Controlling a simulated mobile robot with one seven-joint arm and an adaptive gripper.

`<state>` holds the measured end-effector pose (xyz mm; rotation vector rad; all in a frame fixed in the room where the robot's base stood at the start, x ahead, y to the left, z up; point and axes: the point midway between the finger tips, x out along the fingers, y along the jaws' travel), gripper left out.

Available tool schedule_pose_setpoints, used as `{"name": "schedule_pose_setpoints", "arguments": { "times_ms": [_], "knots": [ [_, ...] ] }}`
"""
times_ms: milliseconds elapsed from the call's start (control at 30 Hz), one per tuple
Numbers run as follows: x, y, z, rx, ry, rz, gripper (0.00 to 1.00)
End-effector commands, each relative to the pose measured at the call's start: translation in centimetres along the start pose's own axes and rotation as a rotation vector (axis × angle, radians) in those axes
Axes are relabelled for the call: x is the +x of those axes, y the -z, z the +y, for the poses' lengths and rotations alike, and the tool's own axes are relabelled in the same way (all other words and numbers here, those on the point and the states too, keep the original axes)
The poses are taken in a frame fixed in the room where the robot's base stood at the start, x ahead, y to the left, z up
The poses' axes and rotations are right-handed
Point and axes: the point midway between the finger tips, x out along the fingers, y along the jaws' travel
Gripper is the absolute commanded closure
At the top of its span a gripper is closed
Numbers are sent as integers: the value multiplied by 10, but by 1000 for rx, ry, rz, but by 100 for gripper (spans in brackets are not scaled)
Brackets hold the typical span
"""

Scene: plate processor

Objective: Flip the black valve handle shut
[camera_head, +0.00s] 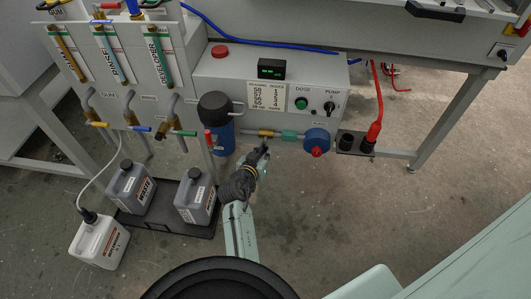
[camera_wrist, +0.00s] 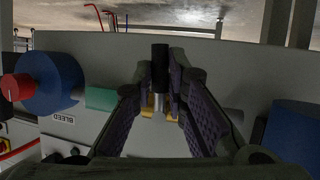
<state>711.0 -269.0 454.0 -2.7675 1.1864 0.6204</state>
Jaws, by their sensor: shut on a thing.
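The black valve handle (camera_wrist: 160,66) stands between my gripper's (camera_wrist: 161,88) two fingers in the wrist view, with a metal stem and brass valve parts (camera_wrist: 147,103) below it. The fingers are closed in on both sides of the handle. In the head view my gripper (camera_head: 262,150) is at the brass valve (camera_head: 264,133) on the pipe below the grey control box. The handle is hard to make out there, and the fingers partly cover it.
A blue round fitting with a red knob (camera_head: 317,140) sits right of the valve, past a green pipe piece (camera_head: 289,135). A blue filter with a black cap (camera_head: 216,112) stands close left. Waste jugs (camera_head: 197,204) stand in a black tray below left. Floor on the right is clear.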

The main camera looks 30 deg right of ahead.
Motion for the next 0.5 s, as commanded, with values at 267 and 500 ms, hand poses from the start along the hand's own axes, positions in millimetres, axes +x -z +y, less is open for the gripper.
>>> {"name": "schedule_pose_setpoints", "arguments": {
  "times_ms": [267, 500],
  "knots": [
    [-1, -1, -3, 79, 35, -19, 100],
    [-1, -1, -4, 97, 43, -23, 100]
  ]
}}
